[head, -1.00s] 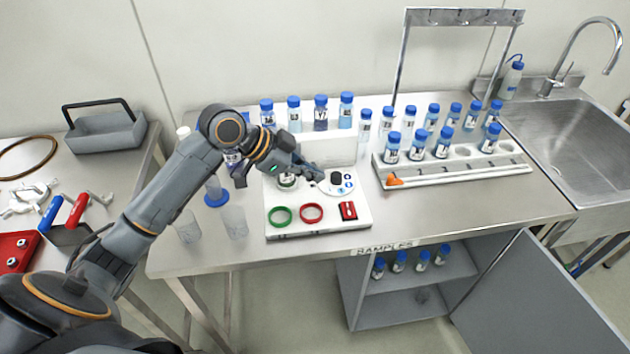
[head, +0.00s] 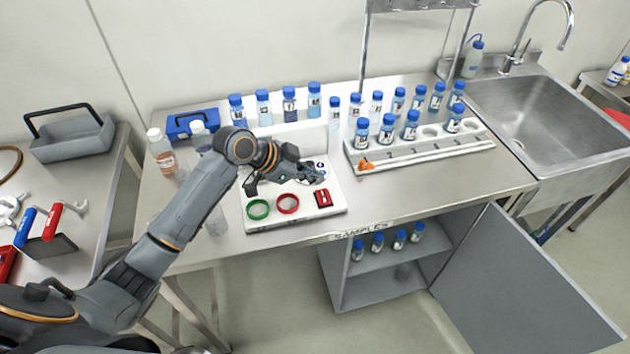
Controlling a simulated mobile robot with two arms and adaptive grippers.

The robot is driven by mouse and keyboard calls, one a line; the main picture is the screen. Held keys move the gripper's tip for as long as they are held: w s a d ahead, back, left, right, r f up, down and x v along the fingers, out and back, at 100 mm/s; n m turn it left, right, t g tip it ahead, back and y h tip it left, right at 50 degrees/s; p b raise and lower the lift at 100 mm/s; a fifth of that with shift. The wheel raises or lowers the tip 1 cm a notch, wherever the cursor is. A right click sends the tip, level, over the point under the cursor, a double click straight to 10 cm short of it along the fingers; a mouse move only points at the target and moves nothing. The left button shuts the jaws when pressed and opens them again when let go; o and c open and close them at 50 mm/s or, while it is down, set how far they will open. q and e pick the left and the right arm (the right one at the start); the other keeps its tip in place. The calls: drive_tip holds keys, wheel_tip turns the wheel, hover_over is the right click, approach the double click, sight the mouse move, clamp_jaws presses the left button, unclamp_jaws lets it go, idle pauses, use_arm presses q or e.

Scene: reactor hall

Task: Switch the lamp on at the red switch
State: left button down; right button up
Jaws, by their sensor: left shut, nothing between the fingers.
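The red switch (head: 322,198) is a small red block with a dark rocker, at the front right of a white board (head: 275,218) on the steel bench. A green ring (head: 257,209) and a red ring (head: 288,204) lie left of it on the board. My left gripper (head: 320,177) is shut and empty, just behind the switch in the picture. It covers most of a round white part of the board. I cannot tell its height above the board. I cannot make out which part is the lamp. My right gripper is out of view.
A white rack (head: 420,157) with blue-capped vials and an orange piece (head: 366,165) stands right of the board. More vials (head: 289,104) stand behind the board, and clear beakers stand left. An open cabinet door (head: 520,285) juts out below the bench.

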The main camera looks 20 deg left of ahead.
sight(322, 190)
use_arm(q)
drive_tip(key=f, duration=0.1)
drive_tip(key=w+f+p, duration=0.1)
drive_tip(key=f, duration=0.1)
drive_tip(key=shift+d+f, duration=0.15)
drive_tip(key=shift+f, duration=0.7)
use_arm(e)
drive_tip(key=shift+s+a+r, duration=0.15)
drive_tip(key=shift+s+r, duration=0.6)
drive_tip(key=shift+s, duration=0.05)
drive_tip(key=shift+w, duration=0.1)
use_arm(q)
drive_tip(key=shift+w+a+f+g+b, duration=0.15)
drive_tip(key=shift+a+f+g+b, duration=0.15)
drive_tip(key=shift+f+b, duration=0.15)
drive_tip(key=shift+d+r, duration=0.1)
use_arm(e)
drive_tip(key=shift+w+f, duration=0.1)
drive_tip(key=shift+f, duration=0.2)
use_arm(q)
drive_tip(key=shift+d+p, duration=0.1)
drive_tip(key=shift+p, duration=0.2)
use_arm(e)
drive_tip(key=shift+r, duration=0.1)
